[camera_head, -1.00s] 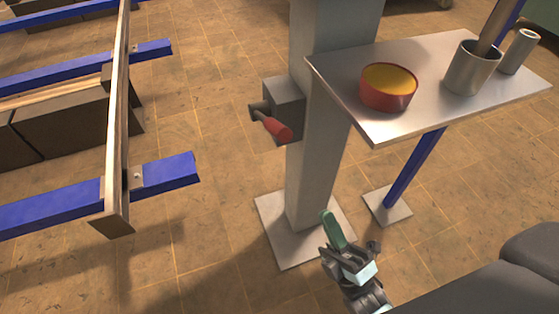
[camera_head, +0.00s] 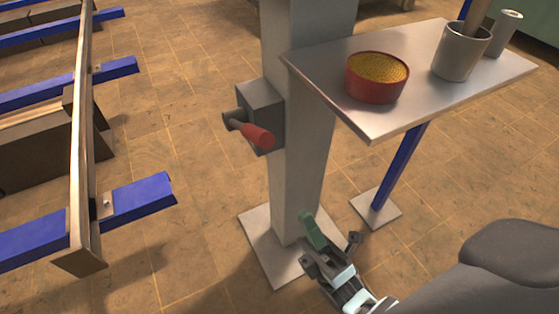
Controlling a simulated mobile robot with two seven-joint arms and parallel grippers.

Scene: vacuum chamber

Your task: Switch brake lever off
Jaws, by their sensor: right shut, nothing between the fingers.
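The brake lever (camera_head: 256,134) has a red handle on a dark arm. It sticks out from a grey box (camera_head: 266,110) fixed to the left side of a grey metal column (camera_head: 300,150). The handle points down to the right, toward the viewer. My right gripper (camera_head: 318,240) is low in the picture, in front of the column's foot, below and to the right of the lever and apart from it. It is shut and empty. My left gripper is out of view.
A metal shelf (camera_head: 440,95) juts right from the column. It carries a red bowl (camera_head: 376,85), a grey cup (camera_head: 460,55) and a smaller cylinder (camera_head: 502,35). A blue leg (camera_head: 398,170) supports it. A wooden frame with blue beams (camera_head: 138,200) stands left. Floor between is clear.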

